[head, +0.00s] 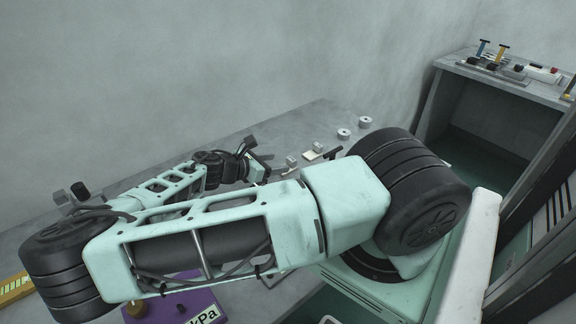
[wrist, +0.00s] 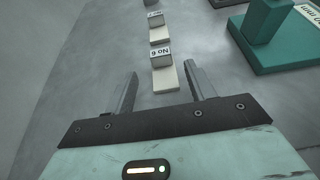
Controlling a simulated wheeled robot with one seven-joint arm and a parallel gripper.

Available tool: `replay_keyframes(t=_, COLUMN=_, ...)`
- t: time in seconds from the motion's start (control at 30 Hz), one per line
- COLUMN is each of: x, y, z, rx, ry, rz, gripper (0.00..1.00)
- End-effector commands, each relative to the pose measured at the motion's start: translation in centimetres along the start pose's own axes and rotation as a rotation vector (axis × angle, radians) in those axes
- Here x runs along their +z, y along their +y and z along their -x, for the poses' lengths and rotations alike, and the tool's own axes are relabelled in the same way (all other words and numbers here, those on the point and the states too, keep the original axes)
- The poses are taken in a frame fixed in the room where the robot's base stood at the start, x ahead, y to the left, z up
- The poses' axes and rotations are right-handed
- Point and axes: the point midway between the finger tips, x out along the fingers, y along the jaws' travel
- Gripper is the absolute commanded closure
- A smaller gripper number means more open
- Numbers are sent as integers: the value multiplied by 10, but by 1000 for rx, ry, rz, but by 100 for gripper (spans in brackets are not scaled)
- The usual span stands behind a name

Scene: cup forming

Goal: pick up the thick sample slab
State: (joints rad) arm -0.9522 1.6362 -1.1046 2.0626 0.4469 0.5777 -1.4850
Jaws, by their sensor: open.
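In the wrist view my gripper (wrist: 161,70) is open, with one finger on each side of a cream slab (wrist: 165,80). The slab lies on the grey table behind a small block marked "No 6" (wrist: 161,58). The fingers appear apart from the slab; their height above the table is unclear. A second pale slab (wrist: 159,36) lies farther off, by another labelled block (wrist: 155,18). I cannot tell from the pictures which slab is the thick one. In the head view my gripper (head: 258,168) is small and partly hidden by my arm, near the table's row of small pieces.
A teal stand (wrist: 280,45) with a labelled plate is to the right in the wrist view. In the head view, two pale cylinders (head: 343,134) stand farther along the table, a purple board (head: 195,305) lies in front, and a bench with tools (head: 510,70) is at right.

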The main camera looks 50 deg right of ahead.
Motion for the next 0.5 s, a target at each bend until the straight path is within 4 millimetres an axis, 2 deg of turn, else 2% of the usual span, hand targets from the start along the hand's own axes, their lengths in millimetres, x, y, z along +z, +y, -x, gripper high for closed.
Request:
replay_keyframes(t=0.23, x=4, y=-2, z=-36, rx=-3, ry=-2, rz=-1, gripper=45)
replay_keyframes(t=0.5, x=2, y=-1, z=-46, rx=1, ry=1, rz=0, gripper=45)
